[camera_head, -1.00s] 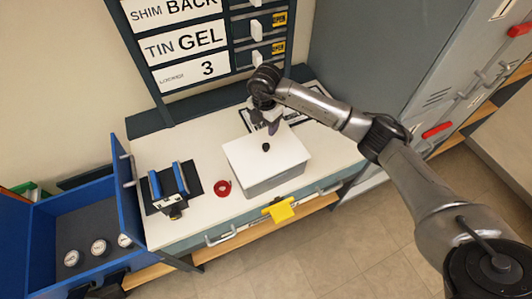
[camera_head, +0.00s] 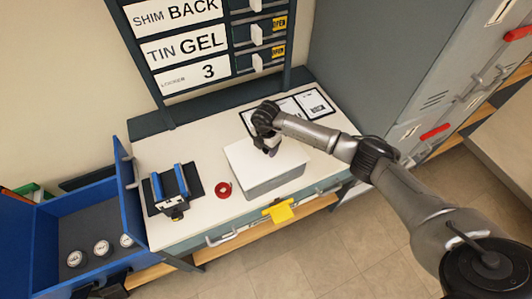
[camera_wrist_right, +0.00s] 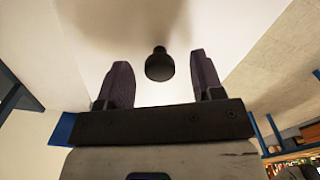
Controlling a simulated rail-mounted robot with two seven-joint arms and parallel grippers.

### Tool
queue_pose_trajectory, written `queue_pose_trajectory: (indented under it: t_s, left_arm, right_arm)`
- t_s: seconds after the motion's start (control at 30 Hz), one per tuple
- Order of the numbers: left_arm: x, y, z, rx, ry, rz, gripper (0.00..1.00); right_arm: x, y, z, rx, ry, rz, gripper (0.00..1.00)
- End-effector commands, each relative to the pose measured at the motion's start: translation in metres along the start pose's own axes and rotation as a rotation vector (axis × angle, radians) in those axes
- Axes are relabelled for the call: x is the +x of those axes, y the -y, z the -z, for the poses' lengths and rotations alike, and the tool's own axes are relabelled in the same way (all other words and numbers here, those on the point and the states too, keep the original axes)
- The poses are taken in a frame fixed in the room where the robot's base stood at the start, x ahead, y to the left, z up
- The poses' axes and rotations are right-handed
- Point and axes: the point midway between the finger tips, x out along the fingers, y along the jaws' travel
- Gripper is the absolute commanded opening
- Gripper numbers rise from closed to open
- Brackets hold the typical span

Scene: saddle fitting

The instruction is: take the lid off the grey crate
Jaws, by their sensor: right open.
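The grey crate (camera_head: 275,188) stands on the white worktop with its pale lid (camera_head: 293,158) on top. The lid's round black knob (camera_wrist_right: 159,65) shows in the right wrist view, between and a little beyond the two purple fingers. My right gripper (camera_head: 270,151) is over the lid, and it hides the knob in the head view. In the right wrist view my right gripper (camera_wrist_right: 162,78) is open, with clear gaps between the fingers and the knob. My left gripper is not in view.
A yellow tag (camera_head: 280,212) hangs at the worktop's front. Framed sheets (camera_head: 313,103) lie behind.

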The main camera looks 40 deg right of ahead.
Motion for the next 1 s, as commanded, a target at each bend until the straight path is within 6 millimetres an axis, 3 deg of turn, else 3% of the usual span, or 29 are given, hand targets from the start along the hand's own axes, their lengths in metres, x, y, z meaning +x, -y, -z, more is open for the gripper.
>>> queue_pose_trajectory:
  t_s: [0.17, 0.43, 1.0]
  left_arm:
    - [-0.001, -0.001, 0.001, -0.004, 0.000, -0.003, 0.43]
    - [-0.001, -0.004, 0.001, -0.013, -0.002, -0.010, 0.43]
    - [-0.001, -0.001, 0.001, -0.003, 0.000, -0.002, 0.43]
  right_arm:
    - [0.014, 0.000, 0.001, -0.001, -0.001, 0.001, 0.61]
    - [0.015, 0.000, 0.001, -0.002, 0.000, 0.000, 0.61]
    - [0.015, 0.000, 0.000, -0.001, 0.000, 0.000, 0.06]
